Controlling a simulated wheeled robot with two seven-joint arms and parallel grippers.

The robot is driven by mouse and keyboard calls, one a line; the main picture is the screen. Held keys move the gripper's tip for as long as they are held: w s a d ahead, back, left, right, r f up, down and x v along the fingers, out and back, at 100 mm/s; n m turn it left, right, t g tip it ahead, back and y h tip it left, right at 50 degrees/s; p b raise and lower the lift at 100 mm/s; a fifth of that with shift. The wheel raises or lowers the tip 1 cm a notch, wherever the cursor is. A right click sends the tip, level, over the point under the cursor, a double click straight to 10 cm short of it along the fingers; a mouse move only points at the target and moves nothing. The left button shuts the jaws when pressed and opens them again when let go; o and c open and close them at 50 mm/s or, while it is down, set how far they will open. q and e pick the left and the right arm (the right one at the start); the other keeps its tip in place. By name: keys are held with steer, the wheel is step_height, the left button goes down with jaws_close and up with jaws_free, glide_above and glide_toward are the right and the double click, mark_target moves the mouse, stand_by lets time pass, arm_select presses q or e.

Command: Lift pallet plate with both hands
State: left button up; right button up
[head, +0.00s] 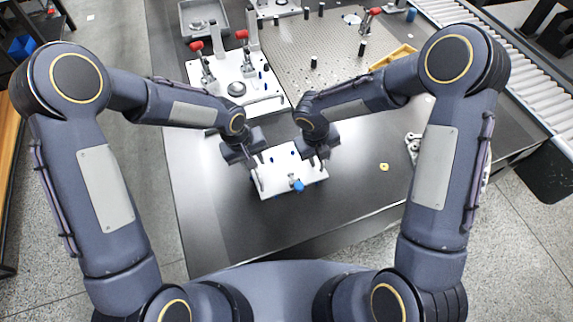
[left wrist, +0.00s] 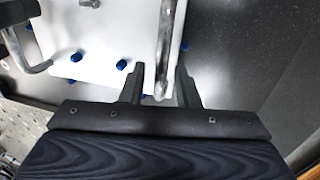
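The white pallet plate (head: 285,184) lies on the dark table between my two grippers. It has a metal handle on its left side, blue pegs and a blue knob at its front edge. My left gripper (head: 257,163) is at the left handle. In the left wrist view, the left gripper (left wrist: 160,85) is open, its fingers on either side of the handle bar (left wrist: 166,40) with gaps. The plate (left wrist: 95,45) shows beside it. My right gripper (head: 317,162) is low over the plate's right side. It hides the handle there, and its finger gap is unclear.
Behind the plate stands a white fixture base (head: 262,104) with red-knobbed clamps. A perforated metal plate (head: 335,55) and a grey tray (head: 198,14) are farther back. A small yellow part (head: 384,167) lies to the right. A roller conveyor (head: 490,55) runs along the right.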

arm_select(q)
steer(key=shift+f, duration=0.1)
steer(key=shift+c, duration=0.4)
arm_select(e)
steer(key=shift+f, duration=0.1)
steer(key=shift+c, duration=0.4)
arm_select(q)
steer(key=c, duration=0.5)
arm_select(e)
steer(key=c, duration=0.5)
arm_select(q)
jaws_close()
arm_select(e)
jaws_close()
